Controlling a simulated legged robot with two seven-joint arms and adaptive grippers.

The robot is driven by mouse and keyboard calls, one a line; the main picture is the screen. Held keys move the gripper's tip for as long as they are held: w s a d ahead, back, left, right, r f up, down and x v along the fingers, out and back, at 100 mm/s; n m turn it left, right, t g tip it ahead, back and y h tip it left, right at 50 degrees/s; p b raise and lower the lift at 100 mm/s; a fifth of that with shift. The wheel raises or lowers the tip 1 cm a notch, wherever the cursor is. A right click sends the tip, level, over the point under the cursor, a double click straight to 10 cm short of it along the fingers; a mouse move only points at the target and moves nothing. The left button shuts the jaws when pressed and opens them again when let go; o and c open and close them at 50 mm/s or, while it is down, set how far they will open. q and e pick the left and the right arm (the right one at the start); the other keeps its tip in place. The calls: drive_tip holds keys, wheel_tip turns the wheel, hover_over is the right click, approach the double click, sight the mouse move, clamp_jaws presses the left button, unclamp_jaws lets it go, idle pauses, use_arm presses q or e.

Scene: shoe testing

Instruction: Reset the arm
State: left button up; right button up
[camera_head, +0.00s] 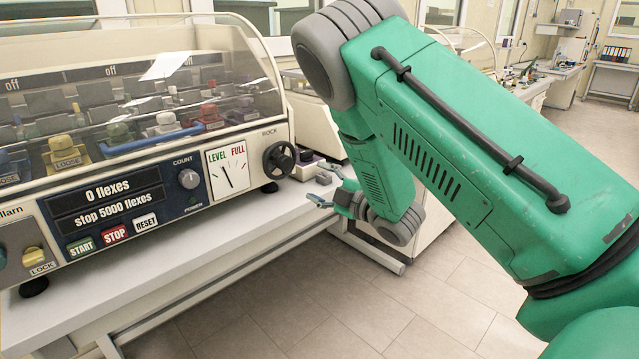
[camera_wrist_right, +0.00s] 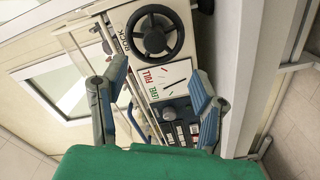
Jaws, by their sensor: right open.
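My right arm (camera_head: 440,130) is green and comes in from the right side of the head view. My right gripper (camera_head: 327,186) is open and empty, at the right end of the shoe-flexing machine near its black handwheel (camera_head: 279,160). The right wrist view shows its two blue-grey fingers (camera_wrist_right: 157,108) spread apart, with nothing between them. The machine (camera_head: 130,215) stands on a white bench. Its display reads 0 flexes and stop 5000 flexes. The handwheel (camera_wrist_right: 151,34) and the level/full gauge (camera_wrist_right: 165,80) show ahead of the fingers. My left gripper is not in view.
The white bench (camera_head: 190,268) runs along the machine's front, with a narrow bare strip. START, STOP and RESET buttons (camera_head: 146,222) sit on the panel. Open tiled floor (camera_head: 300,310) lies in front. More benches with equipment stand at the back right.

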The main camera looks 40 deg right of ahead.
drive_tip(key=s+a+f+m+g+h, duration=0.1)
drive_tip(key=s+a+f+m+g, duration=0.1)
drive_tip(key=s+f, duration=0.35)
drive_tip(key=s+a+f+m+g, duration=0.2)
drive_tip(key=f+m+g, duration=0.1)
drive_tip(key=f, duration=0.5)
drive_tip(key=s+a+f+m+g+h, duration=0.1)
drive_tip(key=s+a+f+m+g, duration=0.1)
drive_tip(key=s+f, duration=0.35)
drive_tip(key=s+a+f+m+g, duration=0.2)
drive_tip(key=s+a+f+g, duration=0.1)
drive_tip(key=s, duration=0.4)
drive_tip(key=s+a+f+m+g, duration=0.2)
drive_tip(key=s+a+f+g, duration=0.1)
drive_tip(key=s, duration=0.5)
drive_tip(key=s+a+f+m+g, duration=0.1)
drive_tip(key=s+a+f+g, duration=0.3)
drive_tip(key=s, duration=0.4)
drive_tip(key=shift+f+m+y, duration=0.4)
drive_tip(key=shift+f, duration=0.4)
drive_tip(key=shift+a, duration=0.1)
